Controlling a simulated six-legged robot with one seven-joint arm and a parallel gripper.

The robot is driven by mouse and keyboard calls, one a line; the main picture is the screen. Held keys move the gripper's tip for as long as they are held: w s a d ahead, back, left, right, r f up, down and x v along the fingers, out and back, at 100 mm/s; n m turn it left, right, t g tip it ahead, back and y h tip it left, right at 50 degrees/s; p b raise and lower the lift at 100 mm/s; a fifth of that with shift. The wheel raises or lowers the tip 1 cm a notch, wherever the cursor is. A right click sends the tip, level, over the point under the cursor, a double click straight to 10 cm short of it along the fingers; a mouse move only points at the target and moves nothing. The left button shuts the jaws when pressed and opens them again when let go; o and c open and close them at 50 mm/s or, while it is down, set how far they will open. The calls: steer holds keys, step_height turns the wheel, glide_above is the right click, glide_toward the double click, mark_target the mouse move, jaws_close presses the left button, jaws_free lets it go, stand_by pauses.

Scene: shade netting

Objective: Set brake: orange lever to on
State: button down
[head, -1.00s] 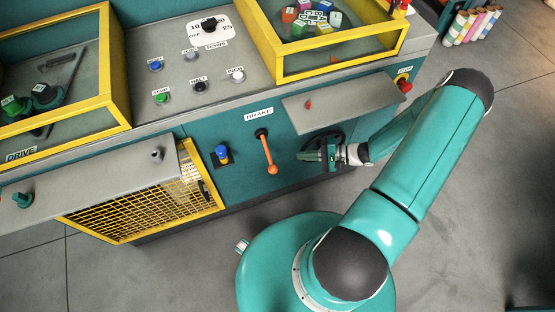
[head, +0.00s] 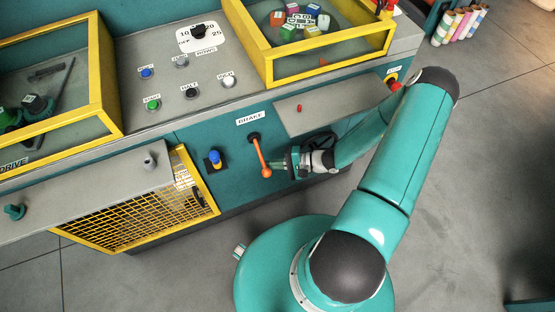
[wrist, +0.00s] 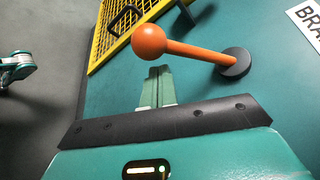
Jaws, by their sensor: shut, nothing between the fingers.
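The orange brake lever (head: 261,158) hangs from a black pivot on the teal front panel, under the BRAKE label (head: 250,118). It points down, tilted slightly right, with a ball at its lower end. My gripper (head: 277,166) is shut and empty just to the right of the ball. In the wrist view the lever (wrist: 195,52) runs from its black pivot to the large orange ball, and my shut fingers (wrist: 158,72) point toward the rod just beside the ball. Whether they touch it I cannot tell. No on or off marking is readable.
A blue knob (head: 215,159) and the yellow mesh guard (head: 140,205) are left of the lever. A grey shelf (head: 330,105) juts out above my gripper. A red button (head: 394,84) is at the right end.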

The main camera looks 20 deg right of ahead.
steer(key=shift+s+a+r, duration=0.15)
steer(key=shift+s+r, duration=0.1)
steer(key=shift+s, duration=0.25)
steer(key=shift+r, duration=0.1)
